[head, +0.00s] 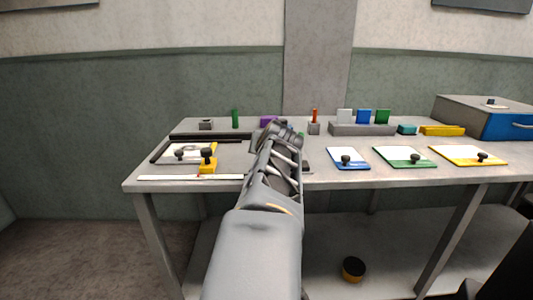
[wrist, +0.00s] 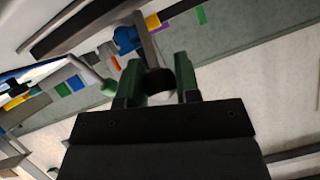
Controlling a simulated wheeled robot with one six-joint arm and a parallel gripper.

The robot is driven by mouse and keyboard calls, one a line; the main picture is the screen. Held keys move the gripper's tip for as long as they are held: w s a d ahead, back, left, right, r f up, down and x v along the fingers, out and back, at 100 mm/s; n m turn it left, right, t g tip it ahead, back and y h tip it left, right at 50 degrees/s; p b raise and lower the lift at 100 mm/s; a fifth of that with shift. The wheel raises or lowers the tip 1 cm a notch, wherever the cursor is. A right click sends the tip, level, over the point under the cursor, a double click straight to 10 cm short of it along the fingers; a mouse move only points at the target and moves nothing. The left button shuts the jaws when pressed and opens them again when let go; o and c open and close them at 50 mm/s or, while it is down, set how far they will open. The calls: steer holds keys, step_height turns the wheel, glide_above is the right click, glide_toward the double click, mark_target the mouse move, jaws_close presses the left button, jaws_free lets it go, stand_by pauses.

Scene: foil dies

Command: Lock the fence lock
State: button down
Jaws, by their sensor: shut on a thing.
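My gripper (head: 275,132) is over the workbench, seen from behind along my arm in the head view. In the wrist view my gripper (wrist: 160,78) has its two green fingers closed on a dark rounded knob (wrist: 157,82). What the knob belongs to is mostly hidden by the fingers. A long dark rail (head: 210,136), perhaps the fence, lies at the bench's back left and runs behind my gripper. I cannot make out the fence lock in the head view. In the wrist view a blue part (wrist: 126,39) and a grey bar stand just beyond the fingers.
The bench (head: 330,183) holds a yellow block with a black knob (head: 207,161) at left. Blue (head: 348,158), green (head: 404,157) and yellow (head: 468,156) plates with black knobs lie at right. A grey rack (head: 362,130) stands behind them. A blue-fronted box (head: 510,126) stands far right.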

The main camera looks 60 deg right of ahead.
steer(key=shift+r, duration=0.1)
steer(key=c, duration=0.8)
jaws_free()
